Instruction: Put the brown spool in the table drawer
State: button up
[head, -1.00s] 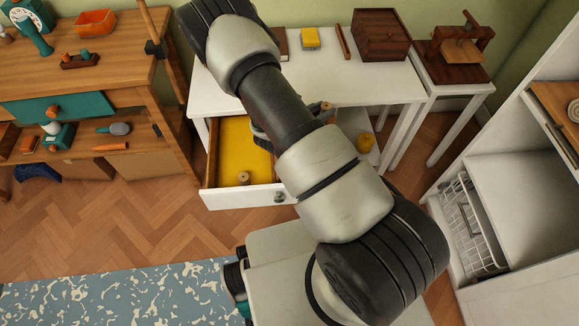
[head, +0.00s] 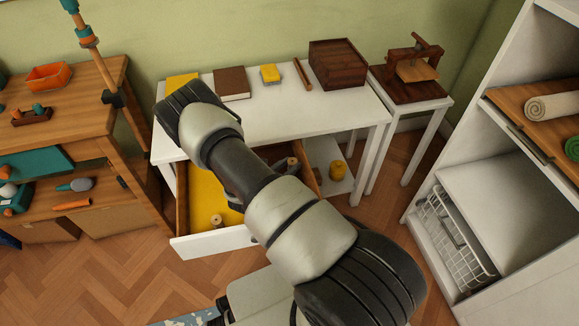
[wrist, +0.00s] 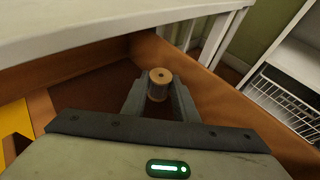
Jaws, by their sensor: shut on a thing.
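The brown spool (wrist: 159,84) stands between the two fingertips of my gripper (wrist: 159,92) in the wrist view, and the gripper is shut on it. The spool also shows small beyond my arm in the head view (head: 291,162). The table drawer (head: 207,246) is pulled open under the white table. In the wrist view the gripper and spool are over the drawer's inside, near its back right corner, with wooden drawer walls (wrist: 215,95) around them. I cannot tell whether the spool touches the drawer floor. My arm hides the middle of the drawer.
Another small spool-like piece (head: 216,220) stands in the drawer's front on a yellow surface. The white tabletop (head: 285,123) overhangs the drawer's back. A workbench (head: 95,100) stands at left.

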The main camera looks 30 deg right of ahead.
jog(key=shift+f+b, duration=0.55)
jog(key=o, duration=0.8)
jog(key=shift+c, duration=0.2)
